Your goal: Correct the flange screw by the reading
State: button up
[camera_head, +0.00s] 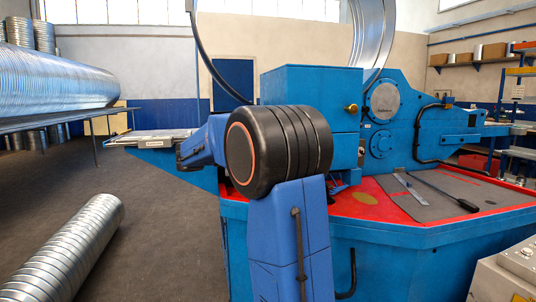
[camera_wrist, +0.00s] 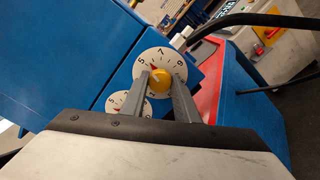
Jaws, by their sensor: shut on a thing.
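In the wrist view a yellow knob (camera_wrist: 160,80) sits at the centre of a round white dial (camera_wrist: 152,58) on a blue housing. The numbers 5, 7 and 9 show around the dial's upper part, and a small red pointer lies between 5 and 7. My gripper (camera_wrist: 162,76) is shut on the yellow knob, one grey finger on each side. A second, smaller white dial (camera_wrist: 121,100) sits to the lower left, partly hidden by the left finger. In the head view my own arm hides my gripper and the dials. I cannot tell which knob is the flange screw.
The blue machine (camera_head: 308,85) has a red-edged top (camera_head: 350,203) with a steel measuring tool (camera_head: 408,187) and a black-handled bar (camera_head: 447,192) on it. A grey control box (camera_head: 508,275) stands front right. A spiral duct (camera_head: 65,248) lies on the open floor at left.

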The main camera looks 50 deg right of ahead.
jog(key=shift+n, duration=1.4)
jog(key=o, duration=1.1)
jog(key=shift+a, duration=0.1)
jog(key=shift+c, duration=0.2)
